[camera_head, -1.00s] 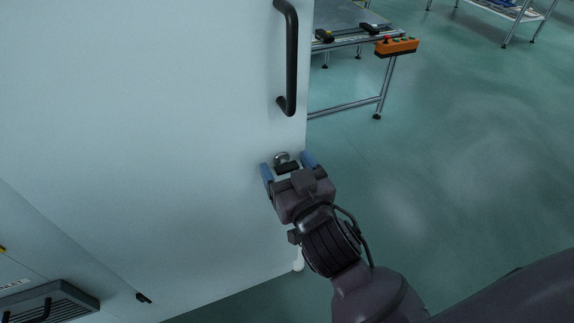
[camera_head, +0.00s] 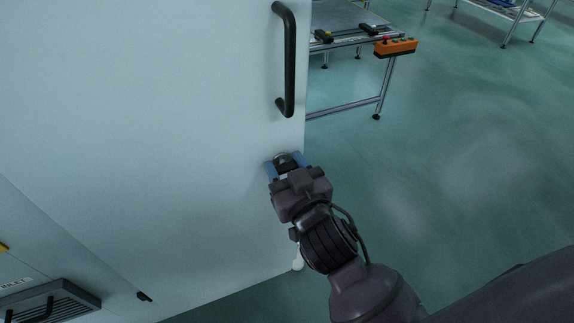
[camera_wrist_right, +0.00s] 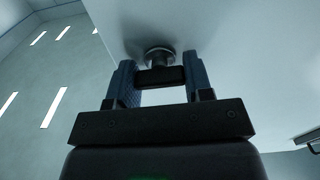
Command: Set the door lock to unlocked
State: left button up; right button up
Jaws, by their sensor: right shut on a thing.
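The door lock (camera_head: 281,157) is a small round metal knob with a dark grip on the white door panel (camera_head: 170,130), low near the door's right edge. My right gripper (camera_head: 285,167) is at the lock, with its blue fingers shut on the lock's dark grip. In the right wrist view the lock (camera_wrist_right: 158,55) has a round metal base on the panel, and its dark bar lies crosswise between the two fingertips (camera_wrist_right: 160,75). My left gripper is not in view.
A black door handle (camera_head: 290,60) stands out above the lock. A workbench (camera_head: 345,42) with an orange button box (camera_head: 396,47) is behind the door at the right. The green floor (camera_head: 470,150) to the right is clear.

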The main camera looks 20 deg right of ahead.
jog(key=shift+r+n+p, duration=0.35)
jog(key=shift+n+p, duration=0.65)
jog(key=shift+p, duration=0.05)
jog(key=shift+n+p, duration=0.35)
jog(key=shift+n, duration=0.15)
jog(key=n+p, duration=0.2)
jog(key=n, duration=0.1)
jog(key=shift+a+n+p, duration=0.1)
jog(key=shift+n+p, duration=0.2)
jog(key=shift+p, duration=0.05)
jog(key=n+p, duration=0.2)
jog(key=n, duration=0.1)
jog(key=shift+f+n, duration=0.2)
jog(key=shift+n, duration=0.1)
jog(key=n+p, duration=0.1)
jog(key=n, duration=0.1)
jog(key=shift+n, duration=0.4)
jog(key=shift+f+n, duration=0.1)
jog(key=shift+n, duration=0.6)
pick_arm(q)
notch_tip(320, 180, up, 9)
jog(key=p, duration=0.1)
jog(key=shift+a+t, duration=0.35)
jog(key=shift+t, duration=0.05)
pick_arm(e)
jog(key=shift+f+n, duration=0.1)
jog(key=shift+n, duration=1.4)
